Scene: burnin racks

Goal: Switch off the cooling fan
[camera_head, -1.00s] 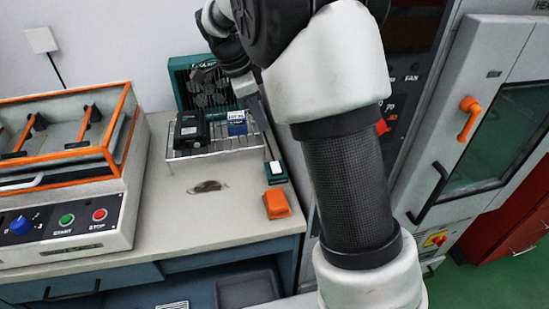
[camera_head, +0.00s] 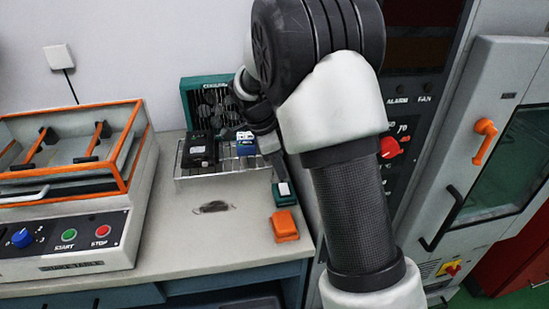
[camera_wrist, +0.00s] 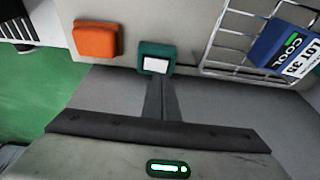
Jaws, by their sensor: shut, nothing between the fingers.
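The cooling fan (camera_head: 207,105) is a teal-framed unit at the back of the bench, partly hidden by my arm. In front of it to the right lies a small teal switch box (camera_head: 284,193) with a white rocker face, which also shows in the wrist view (camera_wrist: 156,58). I cannot tell which way the rocker is set. My gripper (camera_head: 282,176) is shut and empty, pointing down at the switch box. In the wrist view the closed fingertips (camera_wrist: 158,76) are right at the box's near edge; I cannot tell whether they touch it.
An orange box (camera_head: 285,226) sits just in front of the switch box. A wire rack (camera_head: 232,172) holds a black device (camera_head: 197,151) and a blue labelled box (camera_head: 246,147). An orange-framed machine (camera_head: 70,238) stands left, a cabinet (camera_head: 450,140) right. The bench front is mostly clear.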

